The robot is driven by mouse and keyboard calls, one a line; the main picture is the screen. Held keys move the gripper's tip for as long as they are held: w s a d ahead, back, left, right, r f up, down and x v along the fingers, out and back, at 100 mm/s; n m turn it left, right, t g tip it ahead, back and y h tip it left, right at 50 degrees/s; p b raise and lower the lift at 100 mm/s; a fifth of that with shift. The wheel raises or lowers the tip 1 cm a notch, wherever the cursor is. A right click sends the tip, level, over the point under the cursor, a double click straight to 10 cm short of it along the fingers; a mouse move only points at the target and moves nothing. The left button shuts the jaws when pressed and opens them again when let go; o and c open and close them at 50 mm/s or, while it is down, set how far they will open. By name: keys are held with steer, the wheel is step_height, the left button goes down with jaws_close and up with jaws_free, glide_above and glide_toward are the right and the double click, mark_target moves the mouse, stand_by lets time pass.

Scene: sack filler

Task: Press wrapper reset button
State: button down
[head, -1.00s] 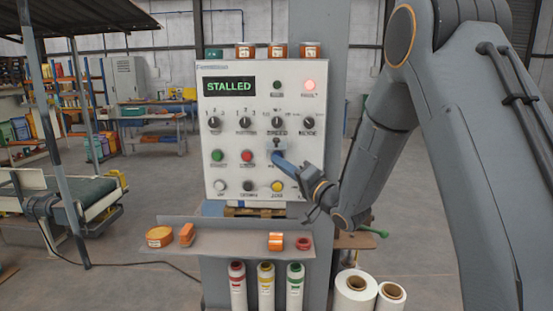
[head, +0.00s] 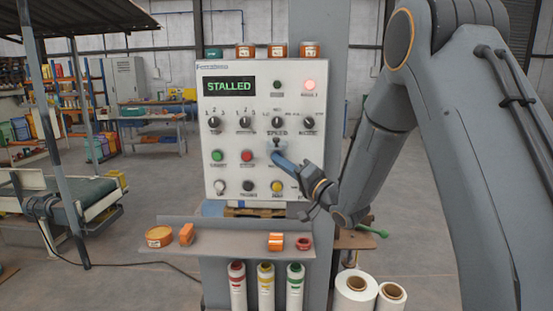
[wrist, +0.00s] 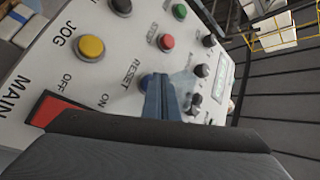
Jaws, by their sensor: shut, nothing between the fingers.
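The white control panel (head: 236,172) stands ahead, its green display (head: 229,86) reading STALLED. In the wrist view a blue button (wrist: 146,81) labelled RESET shows its edge beside my blue fingertips. In the head view the button is hidden behind my gripper (head: 276,154). My gripper, also in the wrist view (wrist: 160,82), is shut and empty, its tips at the button. I cannot tell whether they touch it or whether it is pushed in. A red lamp (head: 310,85) at the panel's upper right is lit.
Close by are a yellow JOG button (wrist: 91,46), a red button (head: 247,156), a green button (head: 217,155) and a row of dark knobs. A red main switch (wrist: 47,110) sits near my wrist. Below the panel a shelf (head: 220,238) holds orange tape rolls.

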steer(key=shift+w, duration=0.35)
stand_by(0.4)
steer(key=shift+s, duration=0.9)
steer(key=s+p, duration=0.2)
steer(key=s, duration=0.3)
steer(key=shift+a, duration=0.1)
stand_by(0.3)
stand_by(0.5)
